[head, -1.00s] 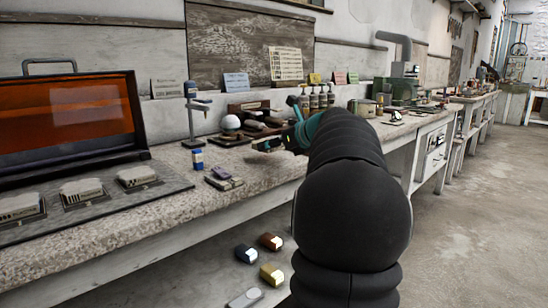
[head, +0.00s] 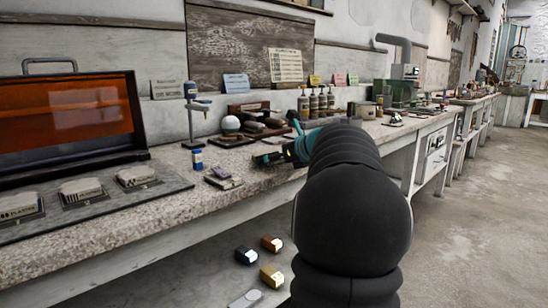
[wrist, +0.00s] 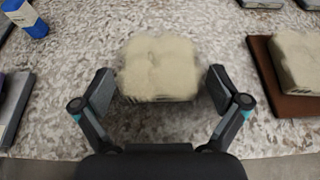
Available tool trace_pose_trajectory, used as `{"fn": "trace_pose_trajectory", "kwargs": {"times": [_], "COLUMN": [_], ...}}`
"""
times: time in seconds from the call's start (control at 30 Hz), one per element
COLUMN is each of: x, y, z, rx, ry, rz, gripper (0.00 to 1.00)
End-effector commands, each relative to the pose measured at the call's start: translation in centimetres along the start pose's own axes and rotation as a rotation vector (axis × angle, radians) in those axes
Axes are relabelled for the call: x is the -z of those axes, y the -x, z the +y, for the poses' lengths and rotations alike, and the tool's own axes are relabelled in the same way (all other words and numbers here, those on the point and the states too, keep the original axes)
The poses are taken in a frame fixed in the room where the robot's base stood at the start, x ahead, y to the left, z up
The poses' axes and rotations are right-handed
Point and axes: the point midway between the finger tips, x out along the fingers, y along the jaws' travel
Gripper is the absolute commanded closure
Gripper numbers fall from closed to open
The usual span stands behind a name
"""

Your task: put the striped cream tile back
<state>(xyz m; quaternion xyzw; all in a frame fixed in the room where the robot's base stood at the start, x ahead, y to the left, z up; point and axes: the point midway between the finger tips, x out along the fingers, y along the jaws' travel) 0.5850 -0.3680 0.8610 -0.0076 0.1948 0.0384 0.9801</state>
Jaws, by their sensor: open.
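In the wrist view a cream block (wrist: 158,66) with a rough, blurred surface lies on the speckled bench top. I take it for the cream tile, but no stripes can be made out. My gripper (wrist: 161,78) is open, with one finger at each side of the block's near part. Small gaps show between the fingers and the block. In the head view my gripper (head: 270,158) is low over the bench, near its front edge, and the block cannot be made out there.
A similar cream block (wrist: 300,60) sits on a brown base (wrist: 275,90) to the right. A blue-and-white container (wrist: 25,17) and a grey slab (wrist: 14,108) are at the left. A dispenser stand (head: 193,120) rises behind. Bare bench top surrounds the cream block.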

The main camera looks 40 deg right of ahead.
Motion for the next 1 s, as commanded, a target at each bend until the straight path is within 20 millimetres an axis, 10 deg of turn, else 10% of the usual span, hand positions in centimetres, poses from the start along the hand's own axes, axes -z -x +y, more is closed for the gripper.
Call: {"fn": "trace_pose_trajectory", "kwargs": {"times": [1.0], "x": [-0.3], "y": [12.1], "z": [0.0], "rx": [0.001], "ry": [0.0], "rz": [0.0], "gripper": [0.03]}}
